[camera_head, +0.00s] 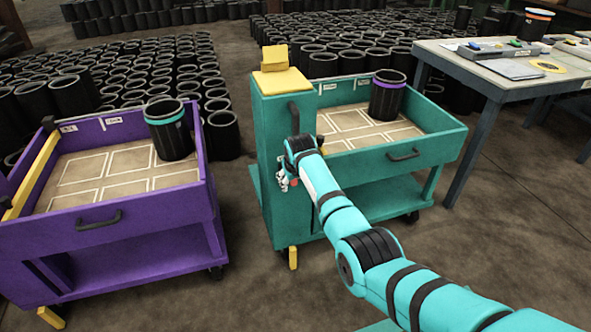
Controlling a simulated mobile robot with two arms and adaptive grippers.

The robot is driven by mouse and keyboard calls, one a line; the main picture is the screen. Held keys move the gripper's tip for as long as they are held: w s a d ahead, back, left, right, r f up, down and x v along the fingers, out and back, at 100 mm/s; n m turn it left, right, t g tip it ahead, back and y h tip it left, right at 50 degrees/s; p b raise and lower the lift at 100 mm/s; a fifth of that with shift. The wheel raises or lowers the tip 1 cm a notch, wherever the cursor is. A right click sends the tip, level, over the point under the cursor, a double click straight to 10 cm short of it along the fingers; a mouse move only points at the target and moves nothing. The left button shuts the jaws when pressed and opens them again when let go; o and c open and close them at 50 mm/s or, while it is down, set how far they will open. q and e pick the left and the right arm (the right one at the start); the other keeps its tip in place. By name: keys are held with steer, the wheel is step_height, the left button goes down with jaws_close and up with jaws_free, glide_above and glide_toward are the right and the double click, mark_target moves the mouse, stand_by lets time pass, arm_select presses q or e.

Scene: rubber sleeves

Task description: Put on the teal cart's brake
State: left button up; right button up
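The teal cart (405,157) stands right of centre, with a tray on top and a lower shelf. A tall teal box at its left end carries a yellow block (281,78) on top. A small yellow foot (293,258) shows low at the cart's front left corner. My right arm reaches in from the lower right. My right gripper (283,180) is in front of the tall box's front face, below a dark handle (294,118). It looks small and partly hidden by the wrist, so its opening and any contact are unclear. My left gripper is out of view.
A purple cart (100,243) stands at left, holding a black sleeve with a teal band (168,130). A purple-banded sleeve (387,96) stands in the teal cart's tray. A worktable (500,80) is at right, and many black sleeves fill the back. Floor between the carts is clear.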

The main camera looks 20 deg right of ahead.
steer(key=v, duration=1)
steer(key=shift+s, duration=0.1)
